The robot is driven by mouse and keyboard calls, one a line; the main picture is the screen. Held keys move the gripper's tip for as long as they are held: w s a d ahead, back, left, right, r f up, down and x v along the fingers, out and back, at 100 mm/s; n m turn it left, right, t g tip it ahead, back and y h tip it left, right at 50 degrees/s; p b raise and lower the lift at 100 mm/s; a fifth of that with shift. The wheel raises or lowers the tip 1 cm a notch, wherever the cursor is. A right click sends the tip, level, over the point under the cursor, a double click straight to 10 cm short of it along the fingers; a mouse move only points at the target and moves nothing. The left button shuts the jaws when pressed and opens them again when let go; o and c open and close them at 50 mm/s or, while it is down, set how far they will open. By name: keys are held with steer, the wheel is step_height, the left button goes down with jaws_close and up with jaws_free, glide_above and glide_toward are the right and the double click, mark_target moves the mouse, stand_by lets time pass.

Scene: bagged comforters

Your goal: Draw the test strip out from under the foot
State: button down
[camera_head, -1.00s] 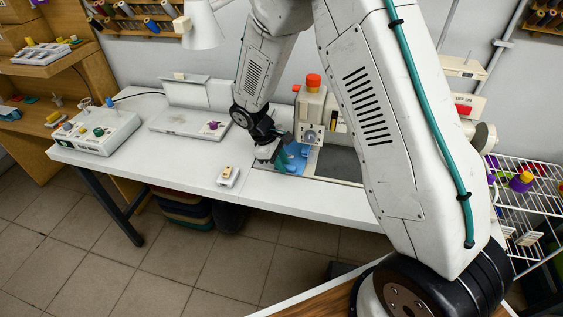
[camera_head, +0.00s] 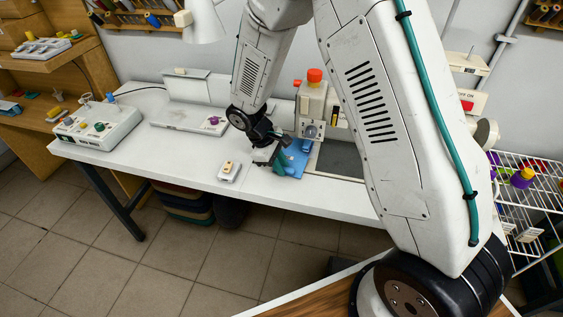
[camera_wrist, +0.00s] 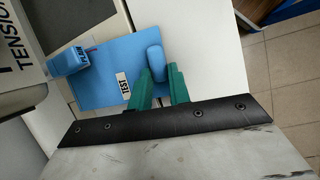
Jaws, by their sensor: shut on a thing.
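The blue test strip (camera_wrist: 112,77) lies flat in the wrist view, with a white label reading TEST. It also shows beside the sewing machine in the head view (camera_head: 299,159). A rounded blue grip piece (camera_wrist: 154,62) stands at its right side, between the green fingers. My gripper (camera_wrist: 158,78) is shut on this piece; in the head view my gripper (camera_head: 276,163) is at the strip's left. A blue block (camera_wrist: 70,60), perhaps the foot, is at the strip's upper left corner. I cannot tell whether the strip is still under it.
The sewing machine (camera_head: 311,104) with an orange knob stands right of my gripper. A small white box (camera_head: 229,171) with a tan top is close on the left, near the front edge of the white table (camera_head: 185,160). The control box (camera_head: 100,126) is farther left.

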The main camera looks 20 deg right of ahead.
steer(key=shift+s+a, duration=0.9)
steer(key=shift+s, duration=0.3)
steer(key=shift+s+a+r, duration=0.1)
steer(key=shift+s+a, duration=0.8)
steer(key=shift+s, duration=0.3)
steer(key=shift+s+a, duration=0.45)
steer(key=shift+s, duration=0.2)
steer(key=shift+s+a, duration=0.4)
steer(key=shift+s, duration=0.2)
steer(key=shift+s+a+r, duration=0.1)
steer(key=shift+s+a, duration=0.8)
steer(key=shift+s, duration=0.3)
steer(key=shift+r, duration=0.1)
